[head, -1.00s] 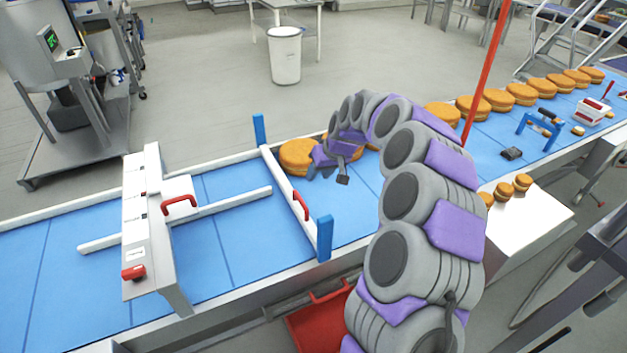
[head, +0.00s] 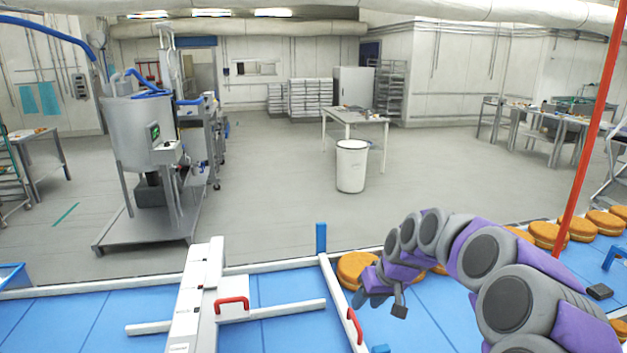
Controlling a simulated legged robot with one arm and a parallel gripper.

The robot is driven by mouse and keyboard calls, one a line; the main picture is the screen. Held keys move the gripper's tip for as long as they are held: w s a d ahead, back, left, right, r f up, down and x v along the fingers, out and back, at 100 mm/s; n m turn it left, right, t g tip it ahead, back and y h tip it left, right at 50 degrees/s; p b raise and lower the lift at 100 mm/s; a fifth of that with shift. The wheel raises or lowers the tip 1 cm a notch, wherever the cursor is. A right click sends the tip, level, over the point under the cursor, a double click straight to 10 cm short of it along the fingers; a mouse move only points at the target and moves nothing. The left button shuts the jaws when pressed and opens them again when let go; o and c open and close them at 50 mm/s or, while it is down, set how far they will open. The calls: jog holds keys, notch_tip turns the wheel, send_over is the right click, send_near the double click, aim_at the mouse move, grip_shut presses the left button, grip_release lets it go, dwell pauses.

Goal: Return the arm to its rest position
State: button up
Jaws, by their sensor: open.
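My arm (head: 485,262), grey with purple parts, arches up from the lower right of the head view. It bends down over the blue conveyor to my gripper (head: 378,300). The gripper is open, with no item visible in it. It is in front of an orange-brown filled round (head: 355,268) and partly covers it. I cannot tell whether the two touch. Other rounds behind the arm are partly hidden.
The blue conveyor (head: 265,290) crosses the front. A white gate with a red handle (head: 353,326) stands left of my gripper. A white machine (head: 195,300) spans the belt farther left. A red pole (head: 590,130) rises at right. Open floor (head: 270,185) lies beyond, with a white bin (head: 352,166).

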jog(key=s+a+r+g, duration=0.1)
jog(key=s+a, duration=0.1)
jog(key=s, duration=0.4)
jog(key=s+a+r, duration=0.2)
jog(key=s, duration=0.3)
jog(key=s+d+f+m+g+h+b, duration=0.1)
jog(key=s+f+g, duration=0.1)
jog(key=s, duration=1.3)
jog(key=s+d+f+m+g+h+b, duration=0.1)
jog(key=s+d+f+h, duration=0.1)
jog(key=s, duration=1.4)
jog(key=shift+d+f+m+g, duration=0.25)
jog(key=shift+f+m+g, duration=0.05)
jog(key=shift+f+g, duration=0.15)
